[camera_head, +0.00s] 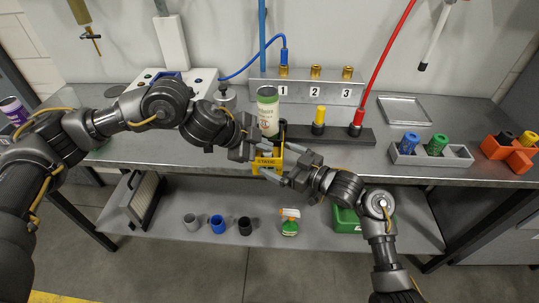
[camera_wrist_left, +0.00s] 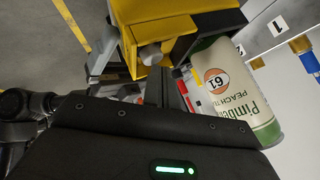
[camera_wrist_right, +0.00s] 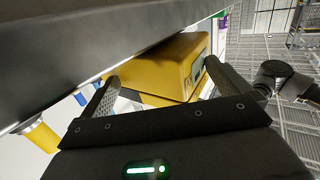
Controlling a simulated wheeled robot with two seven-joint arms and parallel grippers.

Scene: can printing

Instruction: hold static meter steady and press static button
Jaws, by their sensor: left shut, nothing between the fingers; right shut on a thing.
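The yellow static meter (camera_head: 267,163), marked STATIC, is at the table's front edge in the head view. My right gripper (camera_head: 285,178) is shut on it. In the right wrist view its fingers (camera_wrist_right: 160,85) stand on either side of the yellow body (camera_wrist_right: 170,62). My left gripper (camera_head: 248,152) is shut and empty, close beside the meter. In the left wrist view its closed fingers (camera_wrist_left: 172,88) are near a round grey button (camera_wrist_left: 152,54) on the yellow meter (camera_wrist_left: 150,18). I cannot tell whether they touch it.
A printed can (camera_head: 268,112) stands upright just behind the meter, close to my left gripper. A dark bar (camera_head: 345,134) with yellow and red connectors lies to its right. A grey holder (camera_head: 455,155) and orange bin (camera_head: 500,150) are farther right. Cups stand on the lower shelf (camera_head: 265,230).

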